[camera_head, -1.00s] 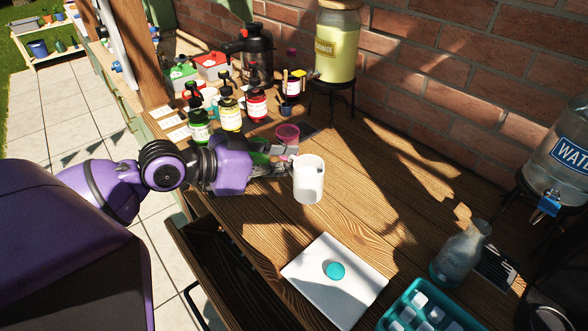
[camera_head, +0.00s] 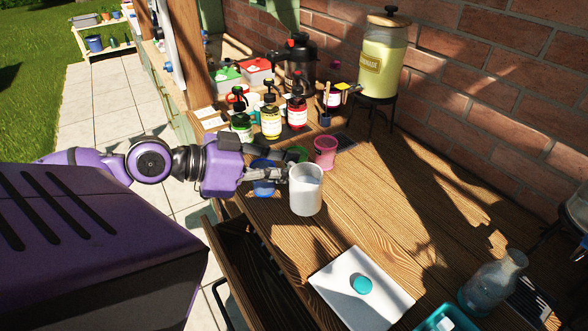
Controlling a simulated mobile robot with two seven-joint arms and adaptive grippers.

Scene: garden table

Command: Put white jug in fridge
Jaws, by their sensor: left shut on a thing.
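The white jug (camera_head: 306,192) is upright over the wooden table, left of the middle of the view. My left gripper (camera_head: 284,175) reaches in from the left and is shut on the jug's left side. I cannot tell whether the jug's base touches the table. My right gripper is not in view. No fridge can be made out in this view.
Blue (camera_head: 263,180) and pink (camera_head: 325,152) cups stand close behind the jug. Pump bottles (camera_head: 271,120) and a lemonade dispenser (camera_head: 382,62) stand farther back. A white board (camera_head: 335,284) lies in front, near an open drawer (camera_head: 243,268). A glass bottle (camera_head: 490,283) stands at right.

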